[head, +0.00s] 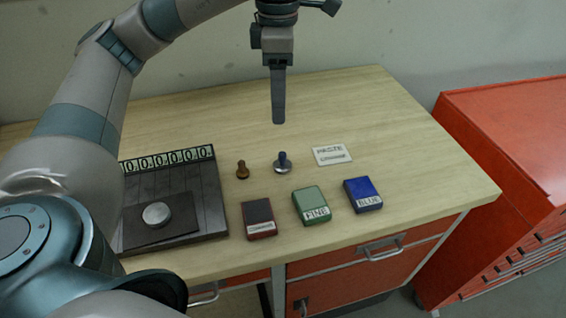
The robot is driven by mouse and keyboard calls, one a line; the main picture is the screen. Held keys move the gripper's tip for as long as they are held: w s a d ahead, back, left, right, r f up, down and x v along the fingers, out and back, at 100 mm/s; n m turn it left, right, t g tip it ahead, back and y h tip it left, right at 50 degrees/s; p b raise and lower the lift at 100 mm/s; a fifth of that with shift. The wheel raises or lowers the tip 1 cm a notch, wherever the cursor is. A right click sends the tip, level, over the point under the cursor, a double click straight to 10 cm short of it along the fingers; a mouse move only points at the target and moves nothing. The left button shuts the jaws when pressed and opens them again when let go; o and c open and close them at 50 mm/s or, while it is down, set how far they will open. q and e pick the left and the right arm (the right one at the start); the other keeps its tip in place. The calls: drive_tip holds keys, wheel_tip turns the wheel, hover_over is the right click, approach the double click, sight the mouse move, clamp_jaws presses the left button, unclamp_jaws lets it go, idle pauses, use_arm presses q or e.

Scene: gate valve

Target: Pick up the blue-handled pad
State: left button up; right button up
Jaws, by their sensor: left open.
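The blue-handled pad (283,164) stands upright on the wooden table, with a blue handle above a round grey base. My left gripper (278,122) points down above it, a short way behind or over it, and does not touch it. Only one finger shows clearly, as the gripper is seen side-on; it is open and holds nothing. My right gripper is not in the head view.
A brown-handled pad (242,170) stands just left. A white card (332,154) lies right. A dark red box (259,218), a green box (311,205) and a blue box (362,194) lie in front. A dark board (200,192) with a number strip is left.

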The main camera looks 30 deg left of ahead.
use_arm(q)
drive_tip(key=f, duration=0.2)
drive_tip(key=p, duration=0.2)
hover_over(280, 155)
wheel_tip(280, 155, down, 6)
drive_tip(key=shift+a, duration=0.1)
wheel_tip(280, 155, down, 3)
drive_tip(key=shift+f+p, duration=0.2)
drive_tip(key=shift+p, duration=0.3)
drive_tip(key=shift+f, duration=0.4)
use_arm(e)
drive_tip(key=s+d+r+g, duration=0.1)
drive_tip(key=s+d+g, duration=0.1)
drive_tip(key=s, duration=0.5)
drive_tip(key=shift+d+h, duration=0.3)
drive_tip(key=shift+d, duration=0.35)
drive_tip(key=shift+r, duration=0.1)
